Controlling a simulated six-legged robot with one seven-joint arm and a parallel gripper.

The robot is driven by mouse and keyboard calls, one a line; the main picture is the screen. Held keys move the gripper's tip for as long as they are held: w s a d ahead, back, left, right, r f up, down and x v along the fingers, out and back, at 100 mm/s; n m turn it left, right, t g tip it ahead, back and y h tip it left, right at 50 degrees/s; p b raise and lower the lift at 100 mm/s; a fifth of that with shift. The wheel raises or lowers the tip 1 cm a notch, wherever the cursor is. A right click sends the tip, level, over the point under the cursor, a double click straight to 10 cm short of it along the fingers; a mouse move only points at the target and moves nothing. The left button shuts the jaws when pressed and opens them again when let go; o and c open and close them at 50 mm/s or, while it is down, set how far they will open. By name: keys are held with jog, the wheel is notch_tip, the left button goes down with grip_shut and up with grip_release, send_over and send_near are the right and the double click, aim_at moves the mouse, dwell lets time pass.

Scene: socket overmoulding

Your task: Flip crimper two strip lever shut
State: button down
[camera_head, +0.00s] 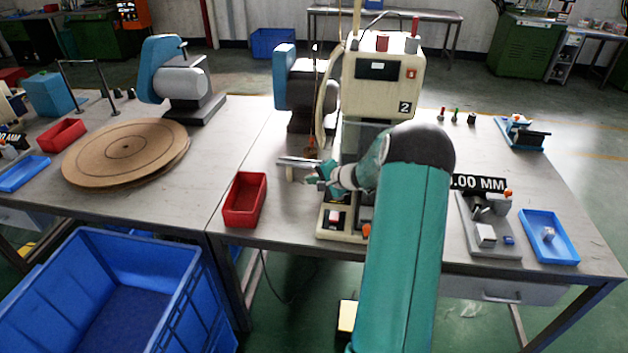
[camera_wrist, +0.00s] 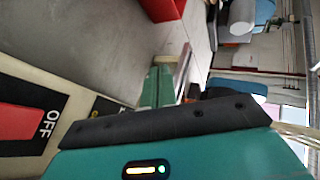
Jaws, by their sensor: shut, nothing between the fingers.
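Crimper two (camera_head: 383,85) is the cream machine marked "2" standing on the table. A grey metal bar (camera_head: 296,161), which looks like its strip lever, sticks out to the left at the machine's front, roughly level. My gripper (camera_head: 313,174) is shut and empty, just beside and below the bar's right part. I cannot tell whether they touch. In the wrist view the green fingertips (camera_wrist: 158,87) lie together, and the bar (camera_wrist: 183,68) shows just past them. My arm hides part of the machine's front and the bar's inner end.
A red bin (camera_head: 245,199) stands on the table left of the machine. The machine's base carries a red OFF switch (camera_wrist: 28,123), close to my wrist. A blue tray (camera_head: 549,238) and a small fixture (camera_head: 487,222) lie at the right. Bare table lies left of the bar.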

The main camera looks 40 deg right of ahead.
jog(key=s+a+r, duration=0.2)
jog(key=s+r, duration=0.3)
jog(key=s, duration=0.3)
jog(key=shift+s+a, duration=0.2)
jog(key=shift+s, duration=0.1)
jog(key=shift+s+r, duration=0.1)
jog(key=shift+s, duration=0.1)
